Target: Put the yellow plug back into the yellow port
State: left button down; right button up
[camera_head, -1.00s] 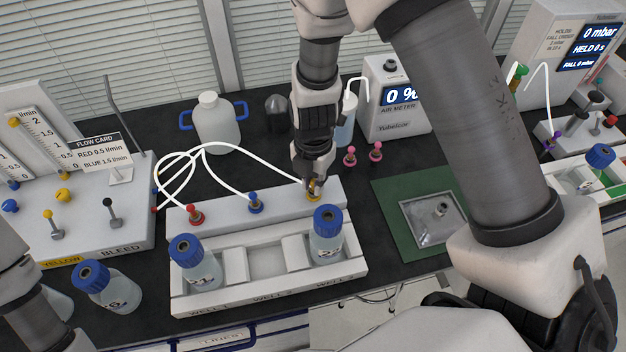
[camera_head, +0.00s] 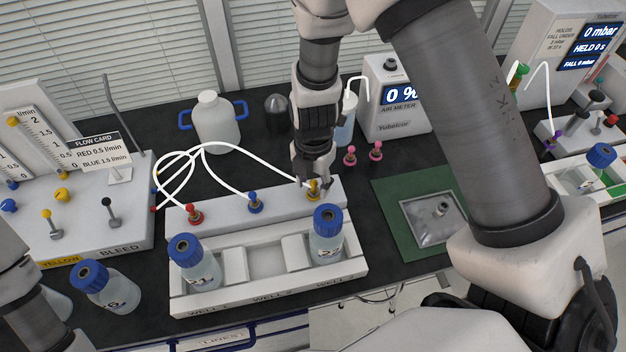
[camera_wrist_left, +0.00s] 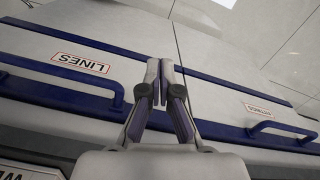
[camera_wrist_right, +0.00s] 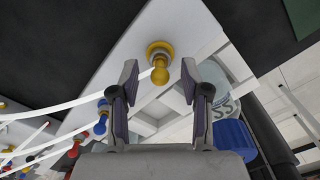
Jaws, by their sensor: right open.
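The yellow plug (camera_head: 313,186) stands in the yellow port (camera_head: 313,196) at the right end of the white block, with a white tube at it. In the right wrist view the yellow plug (camera_wrist_right: 160,72) sits inside the yellow ring of the port (camera_wrist_right: 159,47), between and beyond the fingertips. My right gripper (camera_head: 316,183) is open around or just above the plug, not clamped on it; it also shows in the right wrist view (camera_wrist_right: 159,72). My left gripper (camera_wrist_left: 166,65) has its fingertips close together over the drawer fronts, with nothing seen between them.
The white block also holds a red plug (camera_head: 194,214) and a blue plug (camera_head: 254,203). The rack (camera_head: 265,290) in front holds two blue-capped bottles, one (camera_head: 326,235) close to the yellow port. Pink plugs (camera_head: 350,156) stand behind right. A green mat (camera_head: 390,215) lies to the right.

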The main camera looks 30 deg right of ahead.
notch_tip(320, 180, up, 12)
dwell(0.4)
dwell(0.4)
